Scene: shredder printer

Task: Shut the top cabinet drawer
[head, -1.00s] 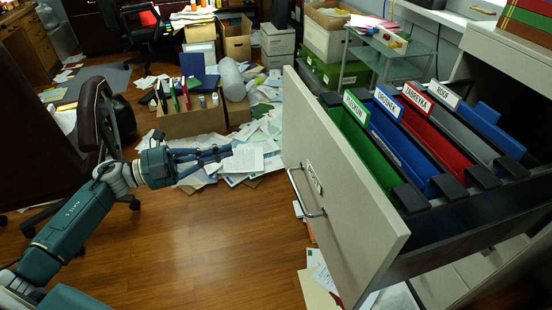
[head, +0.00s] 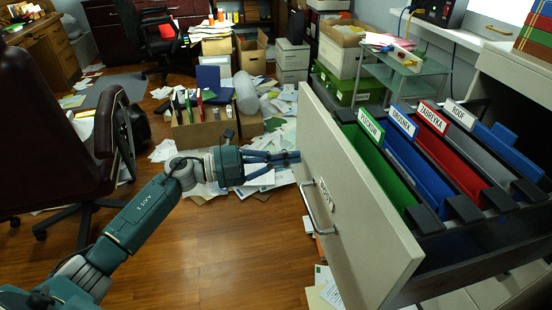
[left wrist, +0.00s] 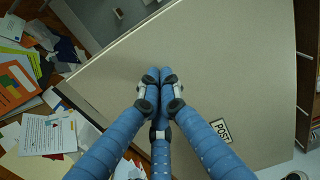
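The top cabinet drawer (head: 375,225) is pulled far out at the right of the head view. Its beige front carries a metal handle (head: 318,212) and a small label, and hanging folders in green, blue, red and grey stand inside. My left gripper (head: 297,156) is at the far left edge of the drawer front, beyond the handle. In the left wrist view its blue fingers (left wrist: 158,78) are closed together with nothing between them. They lie before the drawer front (left wrist: 225,60), at or very near its surface; contact is unclear. My right gripper is out of view.
The cabinet (head: 515,65) stands at the right. Papers and a cardboard box (head: 200,130) litter the floor behind my left arm. A dark red chair (head: 70,90) is at the left. Wooden floor (head: 220,250) in front of the drawer is mostly bare.

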